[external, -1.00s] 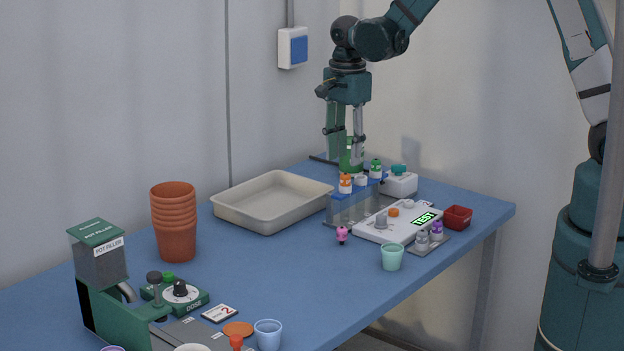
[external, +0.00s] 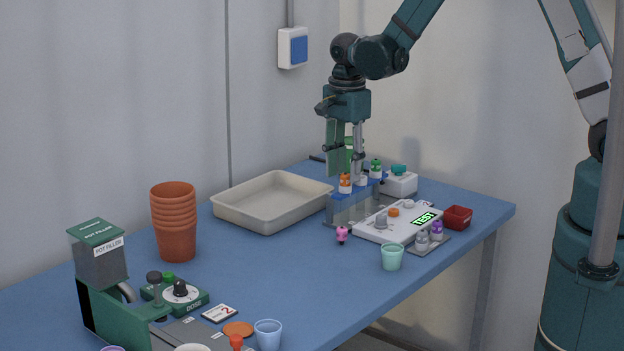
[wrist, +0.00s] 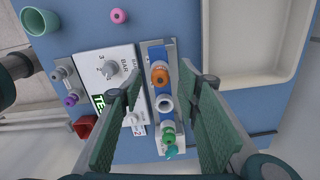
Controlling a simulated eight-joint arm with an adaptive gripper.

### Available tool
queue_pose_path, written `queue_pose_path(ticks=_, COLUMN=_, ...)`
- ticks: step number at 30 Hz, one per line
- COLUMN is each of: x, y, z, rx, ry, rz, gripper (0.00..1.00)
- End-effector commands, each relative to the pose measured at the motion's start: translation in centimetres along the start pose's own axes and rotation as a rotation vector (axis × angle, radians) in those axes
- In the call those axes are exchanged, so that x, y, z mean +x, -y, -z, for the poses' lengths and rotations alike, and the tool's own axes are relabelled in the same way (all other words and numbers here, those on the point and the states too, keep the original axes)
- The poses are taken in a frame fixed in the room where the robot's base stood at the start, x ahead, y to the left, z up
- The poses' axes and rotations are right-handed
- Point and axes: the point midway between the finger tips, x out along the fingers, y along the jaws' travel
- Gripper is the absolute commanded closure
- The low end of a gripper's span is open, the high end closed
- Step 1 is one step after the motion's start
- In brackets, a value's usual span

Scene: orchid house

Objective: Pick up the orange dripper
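The orange dripper (external: 345,183) stands upright in the blue-topped rack (external: 335,208). In the wrist view the orange dripper (wrist: 159,76) is the farthest up the picture in a row with a white-grey dripper (wrist: 165,104) and a green-capped dripper (wrist: 168,136). My gripper (external: 345,174) is above the rack, open and empty. In the wrist view my gripper (wrist: 167,90) has one finger on each side of the rack row. The orange dripper lies just beyond the fingertips, between their lines, apart from both.
A white tester (external: 398,220) stands right of the rack, with grey and purple drippers (external: 437,231) beside it. A cream tray (external: 270,224) stands left.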

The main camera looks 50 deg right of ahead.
Motion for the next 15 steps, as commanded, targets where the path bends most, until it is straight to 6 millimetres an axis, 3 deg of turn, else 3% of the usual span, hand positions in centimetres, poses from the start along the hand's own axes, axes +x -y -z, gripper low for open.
queue_pose_path(ticks=6, x=1.4, y=0.0, z=0.0, rx=0.0, ry=0.0, rz=0.0, gripper=0.67)
queue_pose_path(ticks=15, x=1.6, y=0.0, z=0.0, rx=0.0, ry=0.0, rz=0.0, gripper=0.67)
